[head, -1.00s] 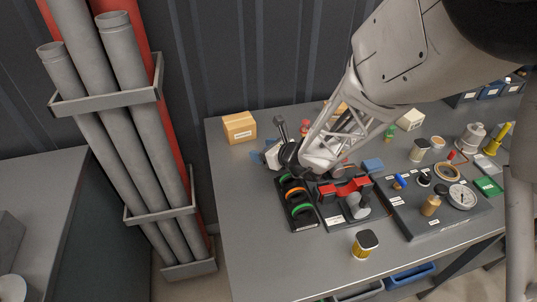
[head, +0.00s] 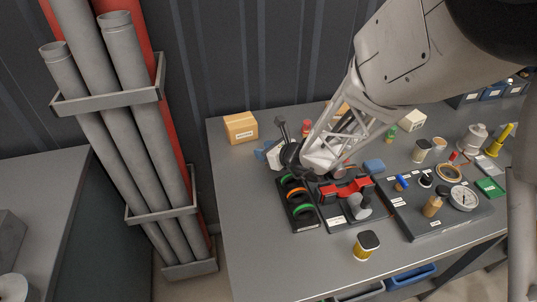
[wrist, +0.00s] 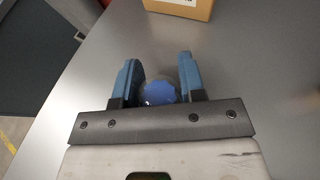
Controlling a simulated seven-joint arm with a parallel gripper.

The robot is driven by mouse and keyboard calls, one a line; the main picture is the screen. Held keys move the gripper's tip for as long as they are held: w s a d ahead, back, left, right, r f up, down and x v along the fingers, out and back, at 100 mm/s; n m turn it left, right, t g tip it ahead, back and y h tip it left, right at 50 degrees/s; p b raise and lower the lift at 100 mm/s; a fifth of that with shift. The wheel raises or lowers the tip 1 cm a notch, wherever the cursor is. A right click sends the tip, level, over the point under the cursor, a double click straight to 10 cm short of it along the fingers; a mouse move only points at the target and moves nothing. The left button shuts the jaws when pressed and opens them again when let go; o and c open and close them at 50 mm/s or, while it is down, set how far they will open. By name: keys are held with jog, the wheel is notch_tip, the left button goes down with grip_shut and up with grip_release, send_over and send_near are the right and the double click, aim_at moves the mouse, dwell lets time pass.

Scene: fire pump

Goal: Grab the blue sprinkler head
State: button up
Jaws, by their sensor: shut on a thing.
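The blue sprinkler head (wrist: 159,93) shows in the wrist view as a rounded blue piece between the two blue fingers, close to the gripper's dark crossbar. My gripper (wrist: 158,66) is shut on it, with the fingers apart by its width. In the head view my gripper (head: 264,151) is over the back left part of the grey table, just below a tan box. There the held piece cannot be told apart from the blue fingers.
The tan box (head: 240,127) stands close to my gripper. A black rack with coloured rings (head: 299,204), a red clamp (head: 346,189) and a dark board with a gauge (head: 462,197) lie to the right. The table's front left is clear.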

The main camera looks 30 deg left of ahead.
jog(key=shift+r, duration=0.1)
jog(key=shift+r, duration=4.95)
